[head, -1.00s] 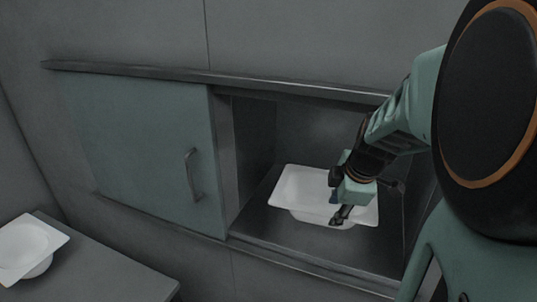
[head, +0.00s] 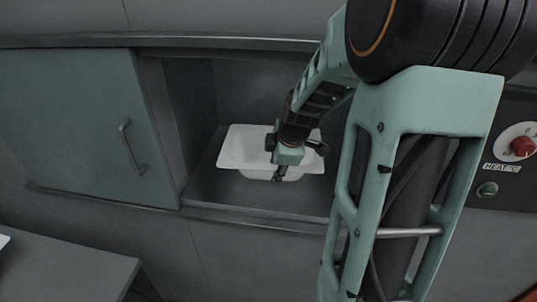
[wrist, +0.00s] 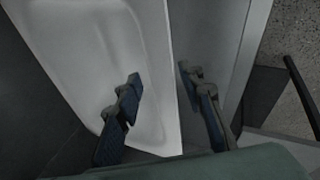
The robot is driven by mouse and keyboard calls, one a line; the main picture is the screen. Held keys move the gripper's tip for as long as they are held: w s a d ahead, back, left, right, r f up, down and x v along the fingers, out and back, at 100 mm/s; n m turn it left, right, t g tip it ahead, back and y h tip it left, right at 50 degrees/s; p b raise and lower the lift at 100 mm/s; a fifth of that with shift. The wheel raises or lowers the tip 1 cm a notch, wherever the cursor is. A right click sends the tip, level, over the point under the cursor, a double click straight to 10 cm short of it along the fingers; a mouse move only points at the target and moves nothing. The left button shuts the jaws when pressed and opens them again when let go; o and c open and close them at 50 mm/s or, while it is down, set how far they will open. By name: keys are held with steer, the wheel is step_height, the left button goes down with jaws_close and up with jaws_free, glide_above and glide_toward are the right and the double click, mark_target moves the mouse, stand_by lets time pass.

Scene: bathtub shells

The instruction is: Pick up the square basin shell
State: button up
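A white basin shell (head: 243,148) with a broad flat rim sits in the open cabinet compartment; it looks rectangular. It fills the left of the wrist view (wrist: 85,45). My gripper (head: 281,176) reaches down at its near rim. In the wrist view my gripper (wrist: 160,78) is open, with one finger over the inside of the basin and the other outside the rim. The rim edge runs between them, and I see no clear contact. A sliver of another white shell (head: 3,240) shows at the left edge of the head view.
A sliding green door (head: 80,125) with a handle covers the cabinet's left side. The compartment floor (head: 210,188) has side walls and a front ledge close around the basin. A grey table (head: 70,270) stands at lower left. A panel with a red knob (head: 522,147) is at right.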

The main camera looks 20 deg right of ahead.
steer(key=shift+x, duration=1.35)
jaws_close()
